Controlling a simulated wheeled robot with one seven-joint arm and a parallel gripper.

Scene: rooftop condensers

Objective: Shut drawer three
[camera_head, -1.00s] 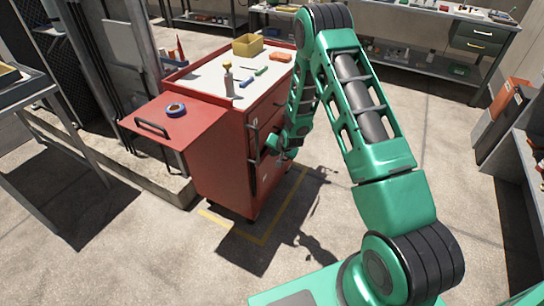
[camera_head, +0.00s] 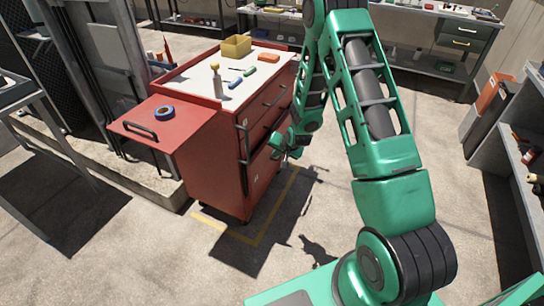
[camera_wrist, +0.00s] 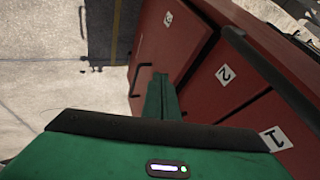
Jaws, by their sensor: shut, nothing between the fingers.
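A red tool cabinet (camera_head: 208,158) stands left of my arm in the head view, its drawer fronts facing right. In the wrist view, number labels mark drawer one (camera_wrist: 290,125), drawer two (camera_wrist: 238,90) and drawer three (camera_wrist: 165,60), the lowest of them. Drawer three's front looks set forward of drawer two's; how far it stands out I cannot tell. My gripper (camera_head: 277,153) is shut and empty beside the lower drawer fronts. In the wrist view its fingers (camera_wrist: 160,78) point toward drawer three's front, near its dark handle (camera_wrist: 137,78). I cannot tell whether they touch.
The cabinet top holds a yellow bin (camera_head: 236,46), a bottle (camera_head: 217,82) and small tools. A yellow floor line (camera_head: 270,222) runs around the cabinet. Grey shelving (camera_head: 495,140) stands right; open floor lies between.

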